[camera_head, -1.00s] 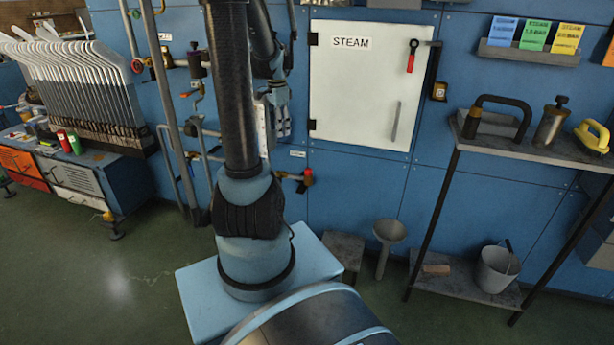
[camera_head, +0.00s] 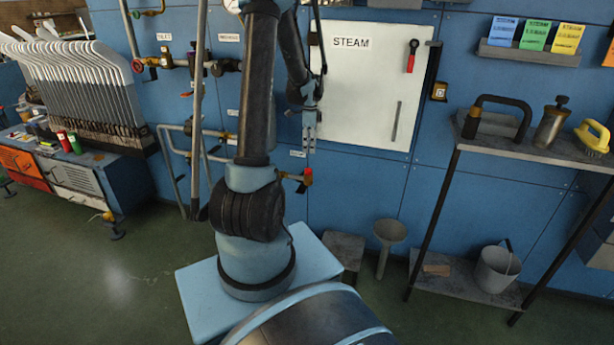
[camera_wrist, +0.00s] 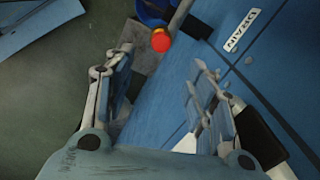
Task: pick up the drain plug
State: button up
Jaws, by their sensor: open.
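The drain plug appears to be the small red piece (camera_head: 308,176) at the end of the brass drain fitting low on the blue wall. In the wrist view a round red end (camera_wrist: 161,40) shows beside the DRAIN label (camera_wrist: 242,31), just beyond the fingertips. My gripper (camera_head: 309,138) points down in front of the wall, above the red piece and apart from it. In the wrist view my gripper (camera_wrist: 162,60) has its two fingers wide apart with nothing held between them.
The white STEAM door (camera_head: 365,80) is just right of my gripper. Pipes and valves (camera_head: 198,130) run along the wall to the left. A grey funnel (camera_head: 388,232) stands below, beside a dark box (camera_head: 344,250). A metal shelf (camera_head: 530,150) stands right.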

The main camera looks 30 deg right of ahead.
aim_at(309, 169)
jog(key=shift+w+f, duration=0.1)
jog(key=shift+f, duration=5.95)
jog(key=shift+c, duration=0.3)
jog(key=c, duration=1.1)
